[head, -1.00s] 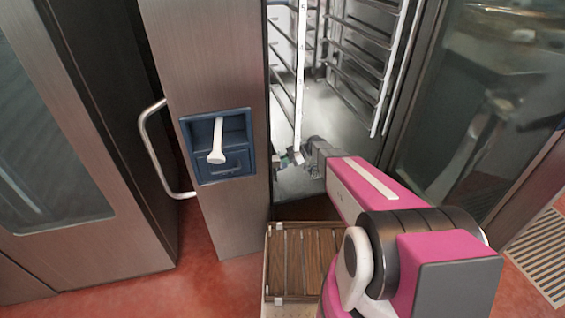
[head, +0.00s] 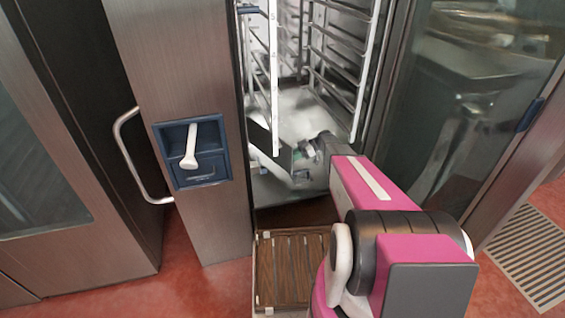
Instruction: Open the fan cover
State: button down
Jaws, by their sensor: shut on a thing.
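The tall steel oven stands open, and my arm reaches low into its cavity. My gripper (head: 299,163) is inside the cavity, near the lower end of a pale upright rack bar (head: 274,90). It is shut on the edge of a grey metal panel (head: 258,136), which looks like the fan cover. Most of the panel is hidden by the oven's front post and the upright bar. The exact contact between fingers and panel is small and unclear.
A blue recessed latch with a white lever (head: 191,150) is on the steel front at left. Wire rack rails (head: 345,60) line the cavity's right side. The glass door (head: 455,100) stands at right. A brown slatted thing (head: 288,268) lies below my arm.

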jog(key=w+d, duration=0.3)
jog(key=w, duration=0.2)
jog(key=shift+d, duration=0.25)
jog(key=c, duration=1.2)
grip_release()
jog(key=shift+a, duration=0.15)
jog(key=shift+s, duration=0.15)
jog(key=shift+s, duration=0.1)
